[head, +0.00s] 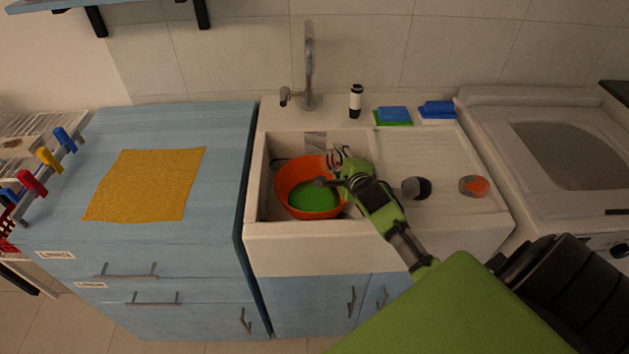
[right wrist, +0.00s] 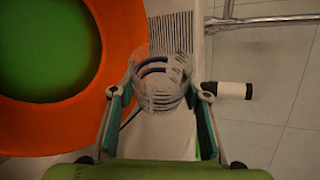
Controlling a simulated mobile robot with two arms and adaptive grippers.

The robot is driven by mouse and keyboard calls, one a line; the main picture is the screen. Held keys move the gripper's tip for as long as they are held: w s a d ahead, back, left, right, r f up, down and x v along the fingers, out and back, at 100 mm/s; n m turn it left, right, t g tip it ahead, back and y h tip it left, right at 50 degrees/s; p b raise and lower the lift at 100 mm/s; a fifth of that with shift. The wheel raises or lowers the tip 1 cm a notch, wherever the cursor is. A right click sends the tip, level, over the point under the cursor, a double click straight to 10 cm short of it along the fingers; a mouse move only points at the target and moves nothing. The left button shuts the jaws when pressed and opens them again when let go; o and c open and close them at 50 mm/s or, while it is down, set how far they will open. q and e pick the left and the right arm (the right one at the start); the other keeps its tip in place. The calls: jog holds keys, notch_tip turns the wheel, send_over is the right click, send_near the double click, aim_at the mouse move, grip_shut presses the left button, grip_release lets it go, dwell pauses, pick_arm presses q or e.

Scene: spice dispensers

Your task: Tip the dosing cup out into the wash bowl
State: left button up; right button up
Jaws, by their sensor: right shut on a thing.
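The wash bowl (head: 283,188) is orange with a green round area inside and sits in the sink. It also shows at the left of the right wrist view (right wrist: 118,118). My right gripper (head: 338,172) is at the bowl's right side, over its rim in the head view. It is shut on the dosing cup (head: 337,156), a small clear cup with dark bands. In the right wrist view the cup (right wrist: 160,80) is between the two fingers, to the right of the bowl. I cannot tell what the cup holds or how far it tilts. My left gripper is not in view.
The tap (head: 309,65) rises behind the sink (head: 270,238). A dark-topped jar (head: 416,188) and an orange-topped jar (head: 474,186) are on the drainboard. A white and black bottle (head: 356,102) and sponges (head: 394,115) stand behind. A yellow cloth (head: 146,184) lies on the blue counter.

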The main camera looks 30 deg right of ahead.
jog(key=shift+r+m+y+p, duration=0.65)
jog(key=shift+r+p, duration=1.1)
jog(key=shift+p, duration=0.65)
jog(key=shift+d+r+m+y+p, duration=0.2)
jog(key=shift+m+y+p, duration=0.3)
jog(key=shift+p, duration=0.35)
jog(key=shift+r+m+y+p, duration=0.25)
jog(key=shift+m+y+p, duration=0.1)
jog(key=shift+m, duration=0.3)
jog(key=shift+d+r+m+y, duration=0.15)
jog(key=shift+d+m+y, duration=0.05)
jog(key=shift+m+y, duration=0.1)
jog(key=shift+d+r+m+y+b, duration=0.25)
jog(key=shift+d+m+y+b, duration=0.05)
jog(key=shift+d+b, duration=0.15)
jog(key=shift+d+f+m+y+b, duration=0.1)
jog(key=shift+d+m+y+b, duration=0.7)
jog(key=shift+d+m+b, duration=0.2)
notch_tip(320, 180, up, 6)
jog(key=d+m+y+p, duration=0.1)
jog(key=m+p, duration=0.1)
jog(key=p, duration=0.3)
jog(key=shift+d+r+y, duration=0.2)
jog(key=shift+d+y, duration=0.1)
jog(key=shift+d, duration=0.05)
